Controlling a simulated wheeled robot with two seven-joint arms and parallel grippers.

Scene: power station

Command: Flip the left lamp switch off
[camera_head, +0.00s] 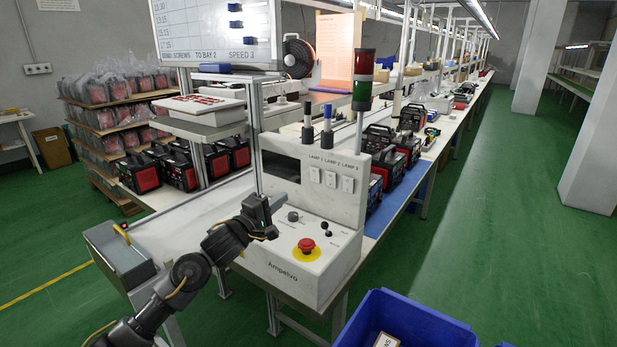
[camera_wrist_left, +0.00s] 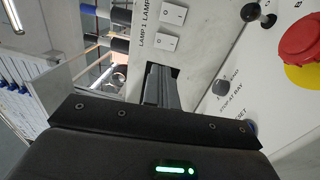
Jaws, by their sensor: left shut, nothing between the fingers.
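The white control panel (camera_head: 335,205) carries a row of three white rocker switches under the labels LAMP 1, LAMP 2 and LAMP 3. The left lamp switch (camera_head: 315,175) is at the left end of the row; it also shows in the left wrist view (camera_wrist_left: 167,43), just beyond the fingertips. The LAMP 2 switch (camera_head: 331,179) is beside it. My left gripper (camera_head: 281,201) is shut and empty, in front of the panel and to the lower left of the left switch. In the left wrist view its closed fingers (camera_wrist_left: 161,78) point toward that switch, apparently apart from it. My right gripper is out of view.
A red emergency button (camera_head: 306,245) on a yellow disc and small black knobs (camera_head: 326,229) sit on the sloped panel below the switches. A red and green signal tower (camera_head: 362,80) rises behind. A blue bin (camera_head: 440,330) stands at the lower right.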

